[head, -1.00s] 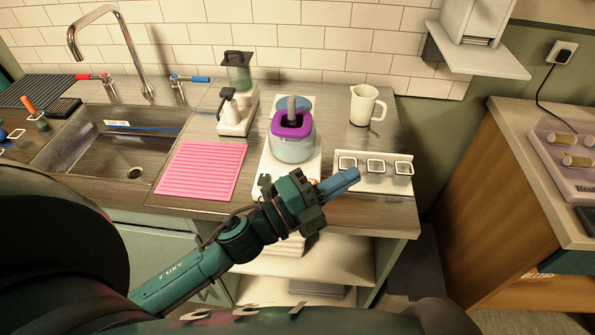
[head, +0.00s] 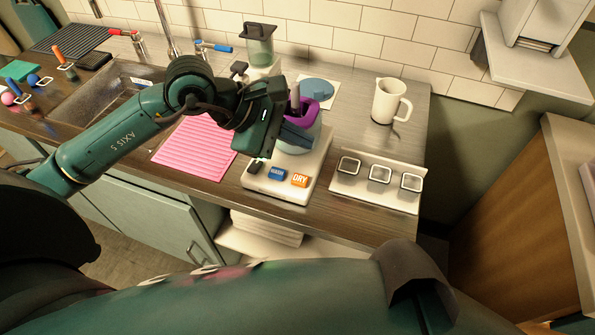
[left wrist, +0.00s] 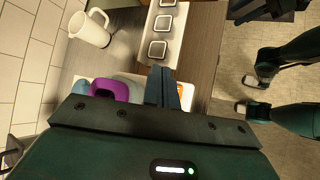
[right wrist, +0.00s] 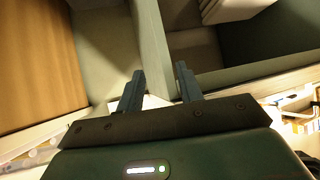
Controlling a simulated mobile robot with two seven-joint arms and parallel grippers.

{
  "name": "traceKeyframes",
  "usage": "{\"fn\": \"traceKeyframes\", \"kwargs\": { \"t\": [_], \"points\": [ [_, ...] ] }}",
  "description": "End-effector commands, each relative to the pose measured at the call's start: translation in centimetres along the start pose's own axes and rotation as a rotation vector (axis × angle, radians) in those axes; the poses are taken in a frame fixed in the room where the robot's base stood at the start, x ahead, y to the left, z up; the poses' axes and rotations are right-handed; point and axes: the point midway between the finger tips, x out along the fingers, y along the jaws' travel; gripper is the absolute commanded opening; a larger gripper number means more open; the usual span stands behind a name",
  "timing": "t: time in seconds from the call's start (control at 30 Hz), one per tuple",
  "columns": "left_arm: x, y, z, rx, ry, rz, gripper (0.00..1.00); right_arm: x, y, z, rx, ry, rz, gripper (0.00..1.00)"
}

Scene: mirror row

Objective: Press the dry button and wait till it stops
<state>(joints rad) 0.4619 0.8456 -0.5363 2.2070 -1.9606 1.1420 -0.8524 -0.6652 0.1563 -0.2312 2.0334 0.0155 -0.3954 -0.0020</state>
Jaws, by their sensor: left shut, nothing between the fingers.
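The orange DRY button (head: 300,180) is on the front of a white machine base (head: 318,172), beside a blue button (head: 277,174). A clear container with a purple rim (head: 306,112) stands on that base, behind the buttons. My left gripper (head: 300,138) is shut and empty, above the base and in front of the container, partly covering it. In the left wrist view its shut fingers (left wrist: 168,88) have a strip of the orange button (left wrist: 180,88) beside them. I cannot see contact with the button. My right gripper (right wrist: 160,75) is open and empty, facing shelving.
A white rack with several square frames (head: 380,190) is right of the machine. A white jug (head: 388,102) stands behind it. A pink ridged mat (head: 195,147) lies left, near the sink. A blender-like jar (head: 258,45) stands behind my left arm.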

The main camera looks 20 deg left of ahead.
Motion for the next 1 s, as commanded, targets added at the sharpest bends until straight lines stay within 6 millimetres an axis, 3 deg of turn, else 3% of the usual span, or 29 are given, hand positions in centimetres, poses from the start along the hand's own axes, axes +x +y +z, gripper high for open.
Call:
{"fn": "traceKeyframes", "kwargs": {
  "t": [0.57,1.0],
  "points": [
    [-0.3,0.4,-1.0,0.047,0.056,0.01,0.0,0.0,-0.1,0.2,0.002,-0.001,-0.002,0.36],
    [2.7,-1.8,-3.5,0.044,0.054,0.009,0.0,0.9,-0.7,0.5,0.0,0.028,-0.018,0.36]
  ]
}}
